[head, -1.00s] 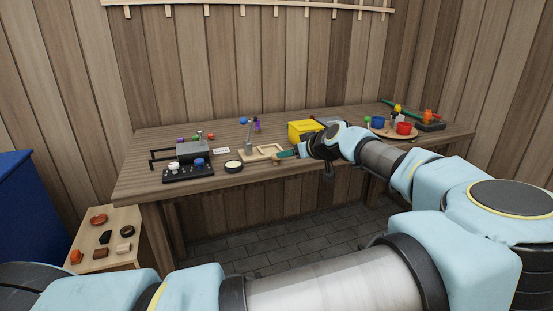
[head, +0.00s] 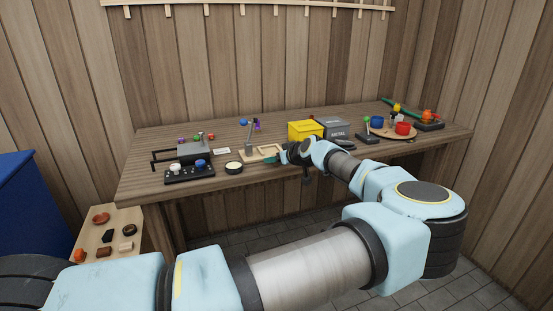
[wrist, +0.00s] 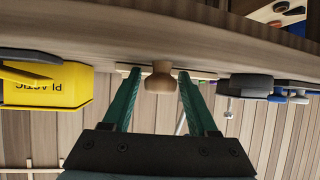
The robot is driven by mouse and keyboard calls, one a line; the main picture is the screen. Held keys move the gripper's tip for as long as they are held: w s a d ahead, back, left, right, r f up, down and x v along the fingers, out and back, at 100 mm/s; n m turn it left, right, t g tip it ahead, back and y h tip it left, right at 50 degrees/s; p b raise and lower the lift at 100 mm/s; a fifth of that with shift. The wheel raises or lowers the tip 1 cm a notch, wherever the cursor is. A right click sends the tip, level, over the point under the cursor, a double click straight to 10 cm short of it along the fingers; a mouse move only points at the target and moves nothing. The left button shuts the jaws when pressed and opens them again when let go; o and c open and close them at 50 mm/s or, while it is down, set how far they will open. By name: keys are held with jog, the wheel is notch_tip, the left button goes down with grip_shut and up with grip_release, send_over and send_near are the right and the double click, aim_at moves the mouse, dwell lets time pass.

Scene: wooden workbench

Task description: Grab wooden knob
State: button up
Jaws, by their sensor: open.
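In the wrist view a pale turned wooden knob (wrist: 160,79) sits between the two green fingers of my gripper (wrist: 159,74). The fingers are open, with a gap on each side of the knob. The knob stands out from a light wooden piece along the bench. In the head view my gripper (head: 272,158) is at the bench's front edge, by the light wooden frame (head: 254,157). The knob cannot be made out in the head view.
A yellow bin marked PLASTIC (wrist: 45,85) is left in the wrist view; a grey METAL bin (head: 333,127) stands beside it. A tray with cups (head: 391,133) is right.

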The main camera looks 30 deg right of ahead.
grip_shut()
dwell(0.3)
jog(key=shift+r, duration=0.1)
